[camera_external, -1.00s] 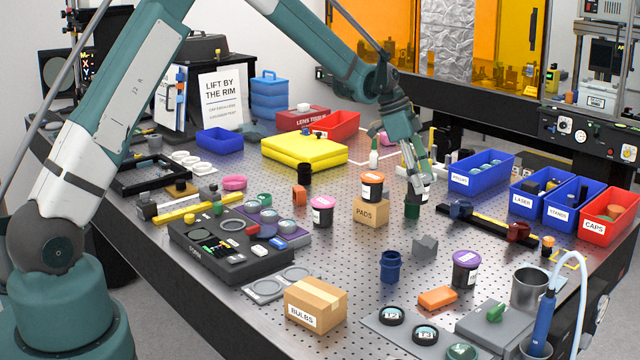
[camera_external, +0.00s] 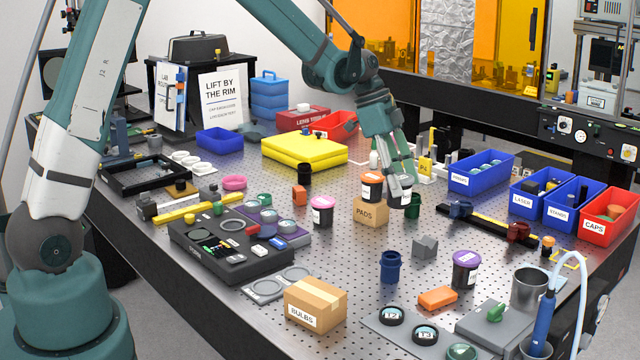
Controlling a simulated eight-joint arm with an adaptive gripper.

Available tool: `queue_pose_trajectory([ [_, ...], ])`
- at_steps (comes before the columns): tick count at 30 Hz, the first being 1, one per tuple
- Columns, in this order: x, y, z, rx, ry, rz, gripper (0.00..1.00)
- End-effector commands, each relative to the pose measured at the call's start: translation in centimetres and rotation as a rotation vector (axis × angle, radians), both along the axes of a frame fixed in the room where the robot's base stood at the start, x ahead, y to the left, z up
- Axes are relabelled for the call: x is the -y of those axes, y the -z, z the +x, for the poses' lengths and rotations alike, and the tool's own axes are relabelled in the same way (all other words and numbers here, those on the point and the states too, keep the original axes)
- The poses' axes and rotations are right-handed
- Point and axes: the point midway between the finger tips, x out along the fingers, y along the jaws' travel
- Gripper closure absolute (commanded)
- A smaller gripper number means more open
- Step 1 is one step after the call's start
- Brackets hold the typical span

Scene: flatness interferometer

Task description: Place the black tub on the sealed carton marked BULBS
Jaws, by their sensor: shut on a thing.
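My gripper (camera_external: 400,193) is right of centre, pointing down, shut on a black tub (camera_external: 399,195) with a pale label. The fingers partly hide this tub. It is held above the table, just right of the orange-lidded tub on the PADS carton. The sealed carton marked BULBS (camera_external: 316,304) is a brown box with tape across its top. It stands near the front of the table, below and left of my gripper, and its top is bare.
The orange-lidded tub (camera_external: 372,186) on the PADS carton (camera_external: 369,212) is close beside the held tub. A pink-lidded tub (camera_external: 322,212), a blue cup (camera_external: 390,267) and a grey block (camera_external: 425,247) stand nearer the BULBS carton.

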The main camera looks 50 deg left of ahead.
Motion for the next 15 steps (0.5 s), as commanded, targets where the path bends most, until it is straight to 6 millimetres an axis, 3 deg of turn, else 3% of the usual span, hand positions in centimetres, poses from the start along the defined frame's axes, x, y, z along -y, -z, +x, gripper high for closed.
queue_pose_trajectory([
  [15, 3.1, -2.1, -11.6, 0.0, 0.113, 0.0, 0.7],
])
